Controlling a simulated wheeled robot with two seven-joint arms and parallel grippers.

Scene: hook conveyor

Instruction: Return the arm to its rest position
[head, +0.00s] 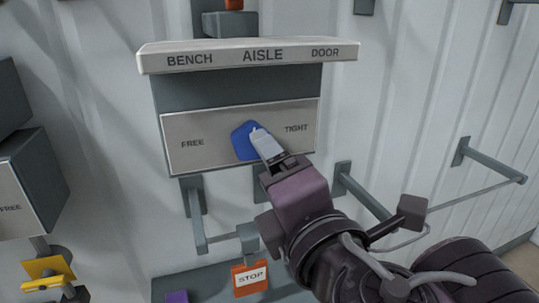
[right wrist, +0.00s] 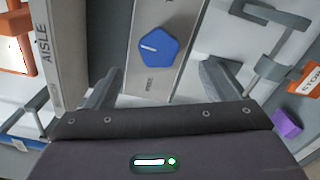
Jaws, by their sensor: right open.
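My right arm comes in from the lower right of the head view, its gripper (head: 266,148) in front of a blue knob (head: 243,141). The knob sits on a pale plate (head: 217,135) marked FREE and TIGHT. In the right wrist view my gripper (right wrist: 162,82) is open, its two fingers wide apart, with the knob (right wrist: 158,49) beyond them and nothing between them. The knob bears a short white mark. In the head view the gripper hides the knob's right part. My left gripper is in neither view.
Above the plate, a ledge (head: 247,55) marked BENCH, AISLE, DOOR juts out. Below hang grey hook arms (head: 197,222) and an orange STOP tag (head: 250,279). A bracket with a rod (head: 495,170) is at right. A FREE-marked box (head: 32,181) and yellow parts (head: 47,268) are at left.

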